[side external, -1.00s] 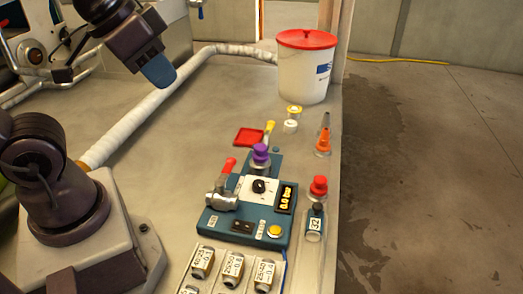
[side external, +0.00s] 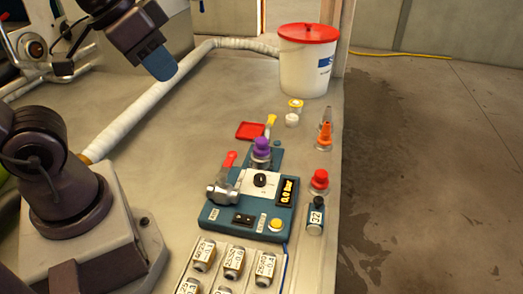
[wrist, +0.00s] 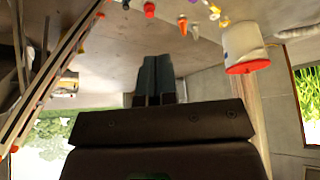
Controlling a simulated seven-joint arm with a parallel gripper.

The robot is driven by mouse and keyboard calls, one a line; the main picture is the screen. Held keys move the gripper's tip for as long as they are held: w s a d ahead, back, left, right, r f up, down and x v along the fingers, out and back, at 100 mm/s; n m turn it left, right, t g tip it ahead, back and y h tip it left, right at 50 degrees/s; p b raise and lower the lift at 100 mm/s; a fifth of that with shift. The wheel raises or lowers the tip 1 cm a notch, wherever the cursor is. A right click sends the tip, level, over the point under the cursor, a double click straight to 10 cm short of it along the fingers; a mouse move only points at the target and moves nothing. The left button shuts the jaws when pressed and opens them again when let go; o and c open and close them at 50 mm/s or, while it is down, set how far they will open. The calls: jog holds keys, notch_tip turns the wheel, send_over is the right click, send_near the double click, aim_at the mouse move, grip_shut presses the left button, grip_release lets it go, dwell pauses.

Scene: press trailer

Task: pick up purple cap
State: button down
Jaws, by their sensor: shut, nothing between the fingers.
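The purple cap (side external: 262,147) sits upright on a fitting at the back of the blue control box (side external: 240,217) in the side view. My gripper (side external: 160,64) is at the upper left of that view, raised and well away from the cap. In the wrist view its two blue-grey fingers (wrist: 156,80) are together with nothing between them. The wrist view shows small coloured items along its top edge, too small to tell whether the purple one is the cap.
A red lever (side external: 229,160) stands just left of the cap. Red tray (side external: 250,130), yellow-topped jar (side external: 295,105), orange cone (side external: 325,133), red knob (side external: 320,180) and white bucket (side external: 305,68) are nearby. Several labelled bottles (side external: 233,262) stand in front. A white hose (side external: 150,105) crosses the table.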

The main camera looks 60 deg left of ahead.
aim_at(262, 140)
jog(key=c, duration=0.7)
grip_release()
